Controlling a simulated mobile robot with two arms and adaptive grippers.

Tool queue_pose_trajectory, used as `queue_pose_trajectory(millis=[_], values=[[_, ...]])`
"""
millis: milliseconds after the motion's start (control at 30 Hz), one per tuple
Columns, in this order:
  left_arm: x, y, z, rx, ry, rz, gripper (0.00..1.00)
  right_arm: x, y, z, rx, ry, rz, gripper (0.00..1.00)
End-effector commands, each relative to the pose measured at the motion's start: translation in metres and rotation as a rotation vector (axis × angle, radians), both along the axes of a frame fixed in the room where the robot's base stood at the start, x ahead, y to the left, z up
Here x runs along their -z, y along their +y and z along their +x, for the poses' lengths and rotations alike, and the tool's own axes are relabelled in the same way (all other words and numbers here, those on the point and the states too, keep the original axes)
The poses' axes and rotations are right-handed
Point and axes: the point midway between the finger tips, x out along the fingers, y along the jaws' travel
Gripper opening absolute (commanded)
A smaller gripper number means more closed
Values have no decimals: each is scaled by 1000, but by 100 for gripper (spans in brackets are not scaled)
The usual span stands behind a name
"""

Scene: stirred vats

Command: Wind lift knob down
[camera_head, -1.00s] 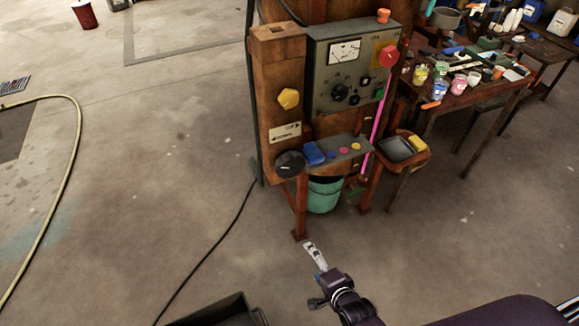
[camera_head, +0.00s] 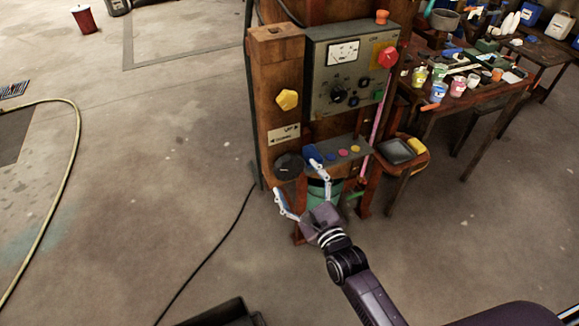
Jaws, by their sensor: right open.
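A wooden post (camera_head: 279,90) carries a yellow lobed knob (camera_head: 287,100) and, lower down, a round black knob (camera_head: 289,166). Between them is a white plate (camera_head: 284,134) with arrows and lettering that seems to read up and down. I cannot tell for sure which of the two is the lift knob. My right gripper (camera_head: 298,178) is open and empty, with its fingers spread just below and in front of the black knob. I cannot tell whether a finger touches the knob. My left gripper is not in view.
A grey control panel (camera_head: 338,104) with a meter and a red knob (camera_head: 388,57) stands right of the post. A small shelf (camera_head: 344,151) with coloured buttons juts out below. A green bucket (camera_head: 347,190) sits underneath, partly hidden. A cluttered table (camera_head: 455,105) stands right; floor at left is open.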

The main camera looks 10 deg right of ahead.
Motion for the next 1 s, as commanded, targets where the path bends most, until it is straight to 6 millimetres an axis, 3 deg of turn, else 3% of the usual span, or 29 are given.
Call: queue_pose_trajectory(millis=[300,700,1000], values=[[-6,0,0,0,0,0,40,0,8,42,0,-1,-3,80],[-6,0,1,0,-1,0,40,1,10,48,0,1,-2,80],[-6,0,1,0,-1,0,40,1,10,48,0,1,-2,47]])
